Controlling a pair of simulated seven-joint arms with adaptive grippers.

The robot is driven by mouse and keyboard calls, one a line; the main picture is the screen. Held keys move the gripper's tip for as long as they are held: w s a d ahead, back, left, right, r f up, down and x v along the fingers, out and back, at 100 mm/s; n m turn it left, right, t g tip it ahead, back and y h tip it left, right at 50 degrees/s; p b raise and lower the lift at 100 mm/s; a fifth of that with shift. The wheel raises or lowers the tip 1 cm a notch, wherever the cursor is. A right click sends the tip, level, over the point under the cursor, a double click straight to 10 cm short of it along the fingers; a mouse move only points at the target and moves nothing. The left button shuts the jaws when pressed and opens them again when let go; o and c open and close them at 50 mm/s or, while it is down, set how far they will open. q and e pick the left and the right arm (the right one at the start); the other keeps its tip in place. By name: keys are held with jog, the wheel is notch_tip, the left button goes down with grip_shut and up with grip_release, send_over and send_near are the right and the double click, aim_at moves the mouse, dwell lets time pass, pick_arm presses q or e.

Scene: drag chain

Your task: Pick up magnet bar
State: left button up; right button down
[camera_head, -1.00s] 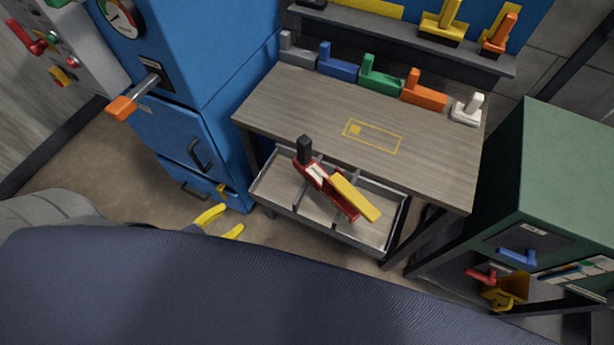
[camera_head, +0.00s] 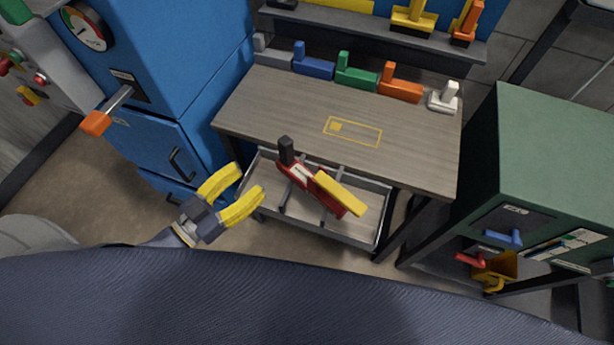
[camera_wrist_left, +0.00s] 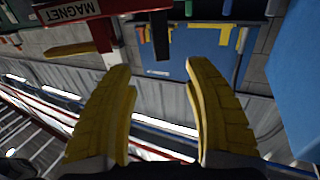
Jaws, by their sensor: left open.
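My left gripper (camera_head: 248,180) has yellow fingers spread apart and empty. It is left of the bar and apart from it, near the tray's left end. Its fingers (camera_wrist_left: 158,68) also show open in the left wrist view. My right gripper is not in view.
The wooden table top (camera_head: 270,115) hangs over the tray's back. Several coloured L-shaped blocks stand along its back edge, with a green one (camera_head: 355,73) among them. A blue cabinet (camera_head: 190,60) stands left and a green cabinet (camera_head: 560,150) right.

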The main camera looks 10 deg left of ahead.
aim_at(281, 152)
pick_arm(q)
jog(key=shift+x, duration=6.4)
jog(key=shift+c, duration=0.2)
grip_shut()
